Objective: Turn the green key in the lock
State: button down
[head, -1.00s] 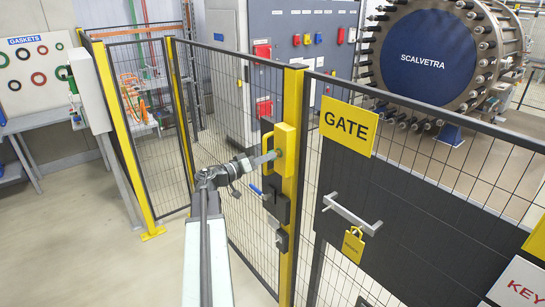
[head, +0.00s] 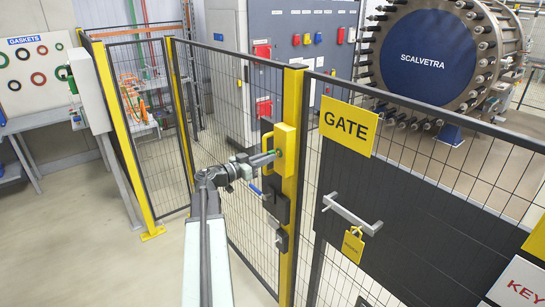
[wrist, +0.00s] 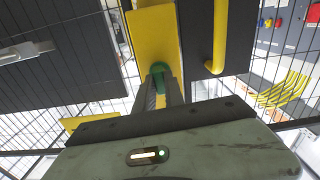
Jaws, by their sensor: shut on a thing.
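The yellow lock box (head: 286,138) is on the yellow gate post, left of the GATE sign. It fills the top middle of the wrist view (wrist: 152,35). The green key (wrist: 158,69) is in the lock's face, and only its head shows between my fingertips. In the head view the key (head: 279,153) is a small green patch at the end of my fingers. My gripper (head: 274,156) reaches the lock from the left and is shut on the key. In the wrist view its fingers (wrist: 160,88) come up from below to the key.
A yellow handle (head: 270,150) stands beside the lock, close to my fingers. Black latch boxes (head: 280,207) sit below on the post. Mesh fence surrounds the post; the floor at left is clear.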

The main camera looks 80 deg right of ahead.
jog(key=shift+m, duration=0.4)
jog(key=c, duration=1.3)
grip_release()
jog(key=shift+c, duration=0.2)
jog(key=v, duration=0.7)
jog(key=shift+w+a, duration=0.25)
jog(key=shift+w, duration=0.05)
